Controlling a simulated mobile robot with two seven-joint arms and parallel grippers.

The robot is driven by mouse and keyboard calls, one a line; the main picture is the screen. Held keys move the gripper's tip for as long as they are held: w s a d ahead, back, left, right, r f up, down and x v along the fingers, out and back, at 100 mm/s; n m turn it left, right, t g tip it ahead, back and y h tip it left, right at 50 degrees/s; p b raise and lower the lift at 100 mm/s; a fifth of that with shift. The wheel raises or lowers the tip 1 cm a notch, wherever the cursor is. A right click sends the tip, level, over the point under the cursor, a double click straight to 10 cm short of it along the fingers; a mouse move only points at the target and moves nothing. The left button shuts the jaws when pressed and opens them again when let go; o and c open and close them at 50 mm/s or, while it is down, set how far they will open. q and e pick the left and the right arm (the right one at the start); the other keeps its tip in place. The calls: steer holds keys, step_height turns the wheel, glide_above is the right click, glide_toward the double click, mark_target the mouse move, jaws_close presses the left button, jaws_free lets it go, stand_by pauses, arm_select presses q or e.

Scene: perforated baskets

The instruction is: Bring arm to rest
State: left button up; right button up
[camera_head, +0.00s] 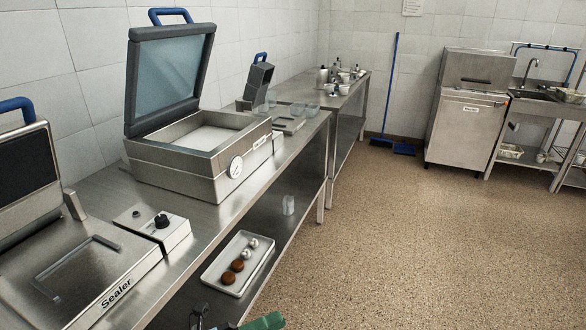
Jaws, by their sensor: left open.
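My left gripper (200,317) shows at the bottom edge of the head view as a small dark shape, mostly cut off. It is open, in front of the steel bench's lower shelf. It appears near the front end of a metal tray (216,278) but apart from it. No object shows between its fingers. My right gripper is out of view.
The tray holds brown and silvery round items. Above, the steel bench carries a sealer (95,285) and a vacuum machine (195,155) with its lid raised. A green piece at the bottom edge is cut off. Open speckled floor (420,240) lies to the right.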

arm_select(q)
steer(key=s+a+f+n+t+y+p, duration=0.1)
steer(key=s+a+f+n+t+y, duration=0.4)
steer(key=n, duration=0.7)
steer(key=s+a+f+n+t+y, duration=0.3)
steer(key=a+f+n+y, duration=0.2)
steer(key=f+n+y, duration=0.5)
steer(key=s+a+f+n+g+y, duration=0.1)
steer(key=s+a+f+n+g, duration=0.2)
steer(key=s+n, duration=0.3)
steer(key=s+a+f+n+g+y+p, duration=0.1)
steer(key=s+f+n, duration=0.4)
steer(key=s, duration=0.6)
steer(key=a+n+g, duration=0.1)
steer(key=g, duration=0.1)
steer(key=shift+s+a+g, duration=0.2)
steer(key=shift+a+g, duration=0.1)
steer(key=shift+a, duration=0.1)
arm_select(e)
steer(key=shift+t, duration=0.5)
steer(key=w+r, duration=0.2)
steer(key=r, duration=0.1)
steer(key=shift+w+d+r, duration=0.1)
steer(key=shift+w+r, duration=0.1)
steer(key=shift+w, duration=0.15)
arm_select(q)
steer(key=shift+f, duration=0.1)
